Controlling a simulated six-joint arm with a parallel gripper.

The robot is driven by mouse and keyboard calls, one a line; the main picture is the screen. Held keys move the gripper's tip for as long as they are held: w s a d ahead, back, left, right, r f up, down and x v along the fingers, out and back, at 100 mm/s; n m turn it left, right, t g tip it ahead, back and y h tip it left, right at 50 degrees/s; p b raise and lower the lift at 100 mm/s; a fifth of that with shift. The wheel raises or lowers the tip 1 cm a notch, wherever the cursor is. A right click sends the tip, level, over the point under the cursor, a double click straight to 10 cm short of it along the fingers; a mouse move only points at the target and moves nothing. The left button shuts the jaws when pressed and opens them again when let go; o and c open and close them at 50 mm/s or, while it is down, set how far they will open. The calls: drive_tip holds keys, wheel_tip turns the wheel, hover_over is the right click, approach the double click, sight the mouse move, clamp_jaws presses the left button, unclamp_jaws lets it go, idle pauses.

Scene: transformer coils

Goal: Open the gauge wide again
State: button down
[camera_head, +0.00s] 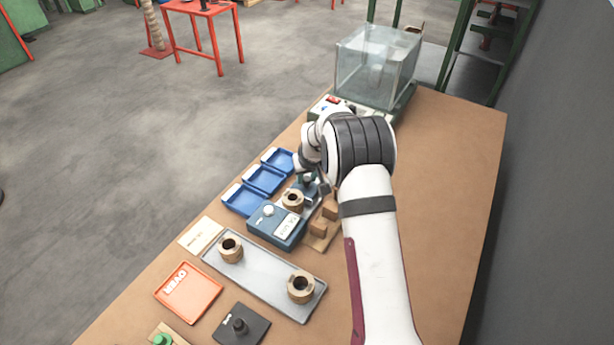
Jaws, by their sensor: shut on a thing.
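The gauge (272,230) is a blue-grey box with a white round knob and a white label plate, standing mid-bench. A brown ring-shaped coil (293,200) sits at its back end. My gripper (309,186) is just behind the coil, low over the bench. It is shut, apparently on the gauge's sliding jaw, but my wrist hides most of what is between the fingers. I cannot tell whether the jaw touches the coil.
Blue trays (243,200) stand left of the gauge. A grey tray (258,275) in front holds two coils. An orange tray (189,292) and a dark plate with a peg (240,330) lie nearer. Wooden blocks (319,228) stand close right of the gauge. A clear tank (375,65) is behind.

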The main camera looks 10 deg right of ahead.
drive_tip(key=shift+w+d, duration=0.1)
idle(0.3)
drive_tip(key=shift+w+d, duration=1)
drive_tip(key=shift+w, duration=0.05)
drive_tip(key=c, duration=0.6)
unclamp_jaws()
